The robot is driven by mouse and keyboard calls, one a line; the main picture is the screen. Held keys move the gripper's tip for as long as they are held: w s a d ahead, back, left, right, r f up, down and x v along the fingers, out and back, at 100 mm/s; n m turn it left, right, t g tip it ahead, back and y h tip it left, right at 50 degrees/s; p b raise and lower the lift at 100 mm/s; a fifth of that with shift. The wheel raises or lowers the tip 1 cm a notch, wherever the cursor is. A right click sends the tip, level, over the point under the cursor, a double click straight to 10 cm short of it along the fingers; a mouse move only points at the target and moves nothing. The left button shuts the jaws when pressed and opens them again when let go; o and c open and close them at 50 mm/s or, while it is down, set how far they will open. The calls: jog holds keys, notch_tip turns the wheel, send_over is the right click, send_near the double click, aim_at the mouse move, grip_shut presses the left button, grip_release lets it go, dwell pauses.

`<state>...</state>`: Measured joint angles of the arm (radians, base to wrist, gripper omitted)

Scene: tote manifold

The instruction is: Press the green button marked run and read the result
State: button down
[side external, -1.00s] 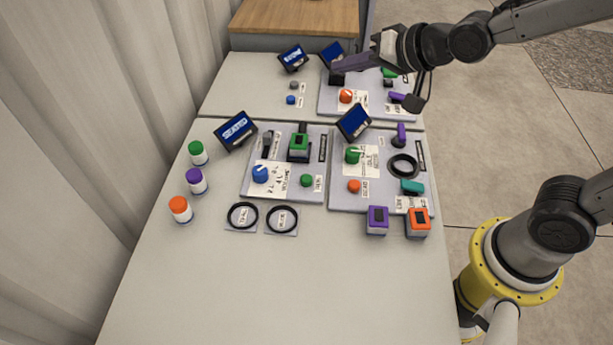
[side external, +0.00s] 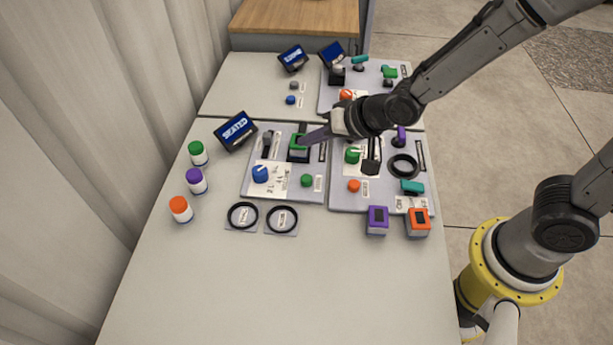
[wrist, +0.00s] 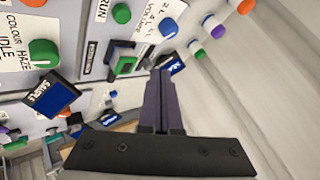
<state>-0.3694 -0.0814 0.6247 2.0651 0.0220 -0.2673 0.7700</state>
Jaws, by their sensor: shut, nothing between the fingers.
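The green button (side external: 306,181) with a label beside it sits at the lower right of the left board (side external: 285,190). In the wrist view this button (wrist: 121,12) shows at the top, next to the word RUN. My gripper (side external: 304,138) is shut and empty, its purple fingers beside the green-topped block (side external: 298,154) at the board's back. I cannot tell if they touch it. The left board's screen (side external: 236,131) reads SEATED.
A blue knob (side external: 260,174) is left of the button. Three capped jars (side external: 197,181) stand left.

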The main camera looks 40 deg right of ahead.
aim_at(311, 181)
jog(key=shift+f, duration=4.35)
jog(key=shift+f, duration=0.1)
jog(key=shift+f, duration=0.3)
jog(key=shift+f, duration=0.5)
jog(key=shift+r, duration=0.9)
jog(key=shift+r, duration=2.5)
